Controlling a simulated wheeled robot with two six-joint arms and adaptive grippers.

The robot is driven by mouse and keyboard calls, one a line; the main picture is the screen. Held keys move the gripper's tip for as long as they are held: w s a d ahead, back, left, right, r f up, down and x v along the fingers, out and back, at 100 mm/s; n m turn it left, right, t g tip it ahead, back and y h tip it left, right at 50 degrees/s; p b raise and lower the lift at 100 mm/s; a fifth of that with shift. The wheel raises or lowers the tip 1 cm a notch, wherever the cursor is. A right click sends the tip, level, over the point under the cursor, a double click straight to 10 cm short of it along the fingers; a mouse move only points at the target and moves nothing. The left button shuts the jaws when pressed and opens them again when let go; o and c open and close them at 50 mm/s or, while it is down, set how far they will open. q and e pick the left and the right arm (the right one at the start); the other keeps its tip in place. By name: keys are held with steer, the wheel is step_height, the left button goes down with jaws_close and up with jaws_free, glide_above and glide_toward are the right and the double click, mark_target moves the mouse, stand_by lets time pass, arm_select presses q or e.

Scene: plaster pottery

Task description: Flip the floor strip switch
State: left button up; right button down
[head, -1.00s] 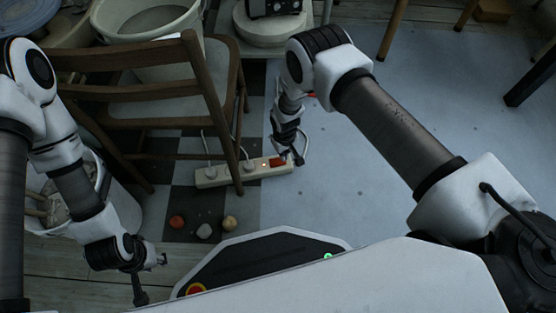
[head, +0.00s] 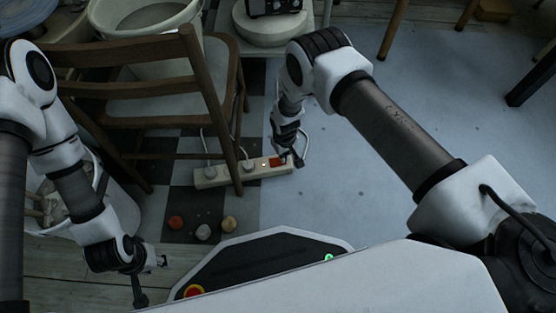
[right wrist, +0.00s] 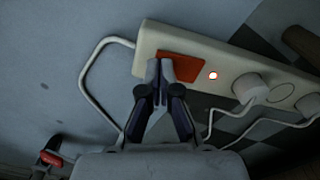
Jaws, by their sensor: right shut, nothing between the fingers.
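The white power strip (head: 230,174) lies on the floor beside the chair, with plugs in it. Its red rocker switch (head: 278,162) is at the right end. My right gripper (head: 299,160) is shut and empty at the switch. In the right wrist view its closed fingertips (right wrist: 160,66) overlap the switch; I cannot tell whether they touch it. My left gripper (head: 157,275) hangs low at the left, away from the strip; its jaw opening is unclear.
A wooden chair (head: 187,75) stands over the strip's left part, one leg close to it. White cables loop around the strip. Several small lumps (head: 203,232) lie on the checkered floor in front. The blue-grey floor (head: 360,185) to the right is clear.

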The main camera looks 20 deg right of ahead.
steer(key=shift+f, duration=0.25)
step_height(320, 180, up, 7)
steer(key=p, duration=0.5)
steer(key=shift+r+p, duration=0.1)
steer(key=shift+p, duration=0.3)
